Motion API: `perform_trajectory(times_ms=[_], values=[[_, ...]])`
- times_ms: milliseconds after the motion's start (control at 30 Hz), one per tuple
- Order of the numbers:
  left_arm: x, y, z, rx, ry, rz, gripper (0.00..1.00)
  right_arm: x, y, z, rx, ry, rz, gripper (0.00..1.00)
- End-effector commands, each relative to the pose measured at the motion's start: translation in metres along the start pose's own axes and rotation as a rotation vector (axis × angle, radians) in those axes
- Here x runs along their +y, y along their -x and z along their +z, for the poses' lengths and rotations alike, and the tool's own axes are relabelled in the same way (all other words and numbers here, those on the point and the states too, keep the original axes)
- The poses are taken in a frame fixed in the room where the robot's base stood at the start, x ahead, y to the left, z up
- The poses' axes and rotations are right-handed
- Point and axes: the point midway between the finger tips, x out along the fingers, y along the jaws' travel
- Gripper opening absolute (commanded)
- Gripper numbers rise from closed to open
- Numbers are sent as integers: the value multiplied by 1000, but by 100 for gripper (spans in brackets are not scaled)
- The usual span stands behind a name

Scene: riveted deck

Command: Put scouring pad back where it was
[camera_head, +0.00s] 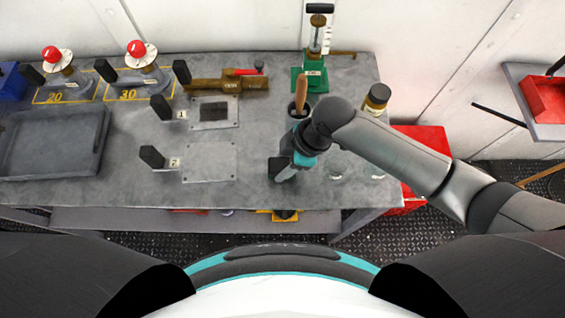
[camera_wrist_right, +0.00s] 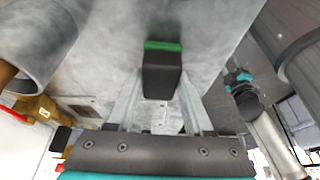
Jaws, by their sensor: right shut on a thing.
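The scouring pad, a black block with a green strip along its far end, shows in the right wrist view (camera_wrist_right: 162,72) between the two fingers. It also shows in the head view as a dark block (camera_head: 278,167). My right gripper (camera_head: 287,172) is shut on it over the right part of the grey workbench (camera_head: 235,125). I cannot tell whether the pad touches the bench top. The bench holds a pale plate marked 1 (camera_head: 228,105) with a dark square patch, and a bare plate marked 2 (camera_head: 208,162). My left gripper is not in view.
A wooden-handled tool (camera_head: 301,90) in a dark cup and a green-based stand (camera_head: 310,80) are behind my gripper. A jar (camera_head: 376,97) stands to the right. A brass piece (camera_head: 215,85) and grey tray (camera_head: 95,165) are left. The bench between plate 2 and my gripper is clear.

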Motion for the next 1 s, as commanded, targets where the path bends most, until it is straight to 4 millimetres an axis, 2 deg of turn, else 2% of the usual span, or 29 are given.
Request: perform_trajectory(times_ms=[400, 433, 700, 1000], values=[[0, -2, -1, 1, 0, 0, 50, 0, -6, 2, 1, 1, 2, 0], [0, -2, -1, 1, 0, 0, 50, 0, -6, 2, 1, 1, 2, 54], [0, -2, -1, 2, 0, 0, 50, 0, -5, 2, 1, 1, 1, 81], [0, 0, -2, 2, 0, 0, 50, 1, -1, 0, 1, 1, 2, 81]])
